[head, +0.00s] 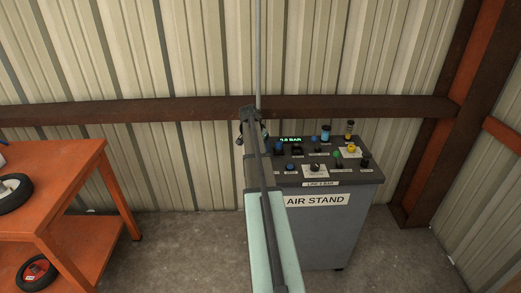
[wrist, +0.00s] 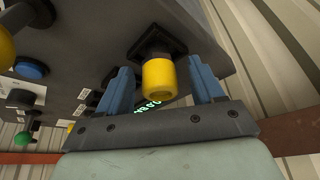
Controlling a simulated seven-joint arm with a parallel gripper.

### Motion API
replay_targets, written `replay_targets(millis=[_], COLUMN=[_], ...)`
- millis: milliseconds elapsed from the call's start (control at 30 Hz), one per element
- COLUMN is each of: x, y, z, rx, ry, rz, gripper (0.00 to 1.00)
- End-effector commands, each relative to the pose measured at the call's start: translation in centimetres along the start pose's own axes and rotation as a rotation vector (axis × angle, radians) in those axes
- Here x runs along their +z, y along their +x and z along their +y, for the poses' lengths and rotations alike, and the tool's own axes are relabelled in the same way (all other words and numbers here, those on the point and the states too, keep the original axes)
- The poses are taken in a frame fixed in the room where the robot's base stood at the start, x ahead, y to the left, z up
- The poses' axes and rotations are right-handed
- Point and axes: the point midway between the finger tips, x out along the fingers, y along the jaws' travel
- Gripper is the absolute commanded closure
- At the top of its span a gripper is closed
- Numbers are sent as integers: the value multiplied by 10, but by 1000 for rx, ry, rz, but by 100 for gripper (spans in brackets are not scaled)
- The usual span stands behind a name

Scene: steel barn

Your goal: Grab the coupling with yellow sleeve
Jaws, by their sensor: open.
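The coupling with yellow sleeve (wrist: 158,80) shows in the wrist view. It has a dark square base on the grey panel face, and its sleeve points toward my gripper. My gripper (wrist: 159,66) is open, with one blue finger on each side of the sleeve. In the head view my gripper (head: 254,128) is at the left end of the air stand's top (head: 284,180), and I cannot make out the coupling there.
The air stand carries several knobs, labels and a green display (head: 290,140). A yellow part (head: 353,148) sits at its right. A blue button (wrist: 31,69) and a green knob (wrist: 24,138) show in the wrist view. An orange bench (head: 60,160) stands left; a ribbed wall is behind.

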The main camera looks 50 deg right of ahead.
Motion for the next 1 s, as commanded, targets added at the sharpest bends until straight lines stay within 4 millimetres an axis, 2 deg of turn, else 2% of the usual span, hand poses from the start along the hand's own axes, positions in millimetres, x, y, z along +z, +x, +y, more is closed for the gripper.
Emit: replay_targets(millis=[133,733,967,1000], x=[0,0,0,-1], y=[0,-1,-1,-2], z=[0,0,0,0], rx=[0,0,0,0], ry=[0,0,0,0], rz=[0,0,0,1], gripper=[35,93,94,99])
